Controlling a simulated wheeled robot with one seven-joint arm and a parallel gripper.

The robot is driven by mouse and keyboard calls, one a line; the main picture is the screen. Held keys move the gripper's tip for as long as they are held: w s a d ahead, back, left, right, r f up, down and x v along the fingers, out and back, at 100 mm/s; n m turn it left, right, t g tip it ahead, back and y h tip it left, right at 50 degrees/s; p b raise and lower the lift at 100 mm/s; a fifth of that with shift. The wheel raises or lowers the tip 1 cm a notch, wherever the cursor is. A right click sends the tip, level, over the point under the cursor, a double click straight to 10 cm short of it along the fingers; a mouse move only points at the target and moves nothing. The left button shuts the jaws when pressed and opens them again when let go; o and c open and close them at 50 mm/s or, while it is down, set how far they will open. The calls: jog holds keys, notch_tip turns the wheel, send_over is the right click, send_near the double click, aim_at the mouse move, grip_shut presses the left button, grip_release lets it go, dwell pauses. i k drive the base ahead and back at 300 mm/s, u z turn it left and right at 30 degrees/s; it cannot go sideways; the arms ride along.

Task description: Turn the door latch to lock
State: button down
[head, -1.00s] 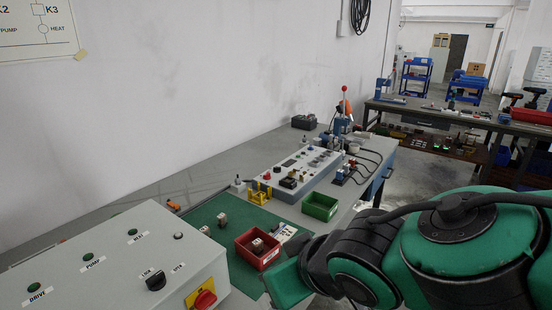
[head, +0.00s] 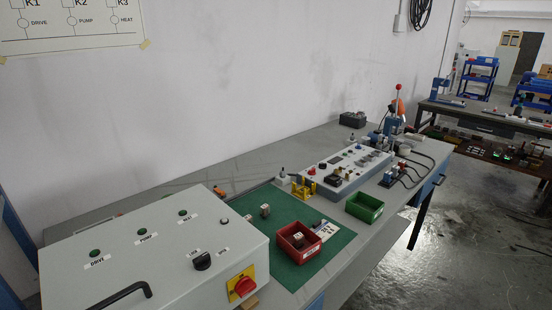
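A light grey control cabinet (head: 150,235) fills the lower left of the head view. On its sloped face is a black rotary knob (head: 202,260) with small labels beside it, too small to read surely. A red rotary switch on a yellow plate (head: 241,285) sits to the right of the knob. A black bar handle (head: 120,294) is at the bottom left. I cannot tell for sure which of these is the door latch. My gripper is not in view.
Green lamps labelled DRIVE, PUMP and a third name line the cabinet top. A green mat (head: 335,238) holds a red bin (head: 298,242); a green bin (head: 364,207) stands right of it. A panel box (head: 346,170) lies behind. The floor at right is open.

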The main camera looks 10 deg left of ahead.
aim_at(202, 263)
jog(key=u, duration=1.6)
